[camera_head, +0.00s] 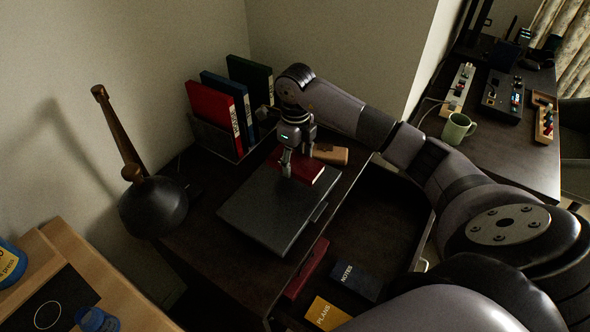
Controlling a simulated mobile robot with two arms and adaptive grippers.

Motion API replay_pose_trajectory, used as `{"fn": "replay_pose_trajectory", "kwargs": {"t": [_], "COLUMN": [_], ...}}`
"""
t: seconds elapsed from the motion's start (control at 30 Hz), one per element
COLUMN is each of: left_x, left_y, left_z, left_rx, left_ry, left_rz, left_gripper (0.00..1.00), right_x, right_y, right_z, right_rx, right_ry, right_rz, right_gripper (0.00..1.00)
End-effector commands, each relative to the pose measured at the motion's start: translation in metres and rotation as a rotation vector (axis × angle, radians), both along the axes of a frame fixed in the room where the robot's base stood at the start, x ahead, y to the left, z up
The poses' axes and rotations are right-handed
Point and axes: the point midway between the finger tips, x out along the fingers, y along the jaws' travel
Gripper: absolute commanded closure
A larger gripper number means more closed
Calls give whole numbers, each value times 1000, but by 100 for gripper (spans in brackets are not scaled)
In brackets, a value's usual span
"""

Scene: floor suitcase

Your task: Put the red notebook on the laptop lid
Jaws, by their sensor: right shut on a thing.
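The closed dark grey laptop (268,214) lies on the dark desk. The red notebook (309,173) is at the laptop's far end and overlaps its far edge in the picture. I cannot tell whether it touches the lid or is held just above it. My right gripper (298,163) points down and is shut on the red notebook, hiding part of it. My left gripper is out of view.
Red, blue and green binders (229,108) stand in a rack behind. A black lamp (152,205) stands left.

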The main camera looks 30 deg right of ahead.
Motion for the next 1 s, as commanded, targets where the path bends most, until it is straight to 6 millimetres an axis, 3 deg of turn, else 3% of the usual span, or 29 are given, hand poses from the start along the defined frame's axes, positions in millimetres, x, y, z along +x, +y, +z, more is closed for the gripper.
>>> {"fn": "replay_pose_trajectory", "kwargs": {"t": [0.23, 0.43, 0.83, 0.87, 1.0], "left_x": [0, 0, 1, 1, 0], "left_y": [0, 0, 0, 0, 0], "left_z": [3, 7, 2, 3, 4], "left_rx": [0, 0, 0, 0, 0], "left_ry": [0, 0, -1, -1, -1], "left_rz": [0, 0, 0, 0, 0], "left_gripper": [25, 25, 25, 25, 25], "right_x": [0, 0, 1, 0, 0], "right_y": [0, 1, 0, 0, 0], "right_z": [-18, -47, -55, -54, -54], "right_rx": [1, 1, 1, 0, 0], "right_ry": [1, 2, -2, -1, -1], "right_rz": [-2, -2, 0, 0, -1], "right_gripper": [76, 76, 76, 43, 34]}}
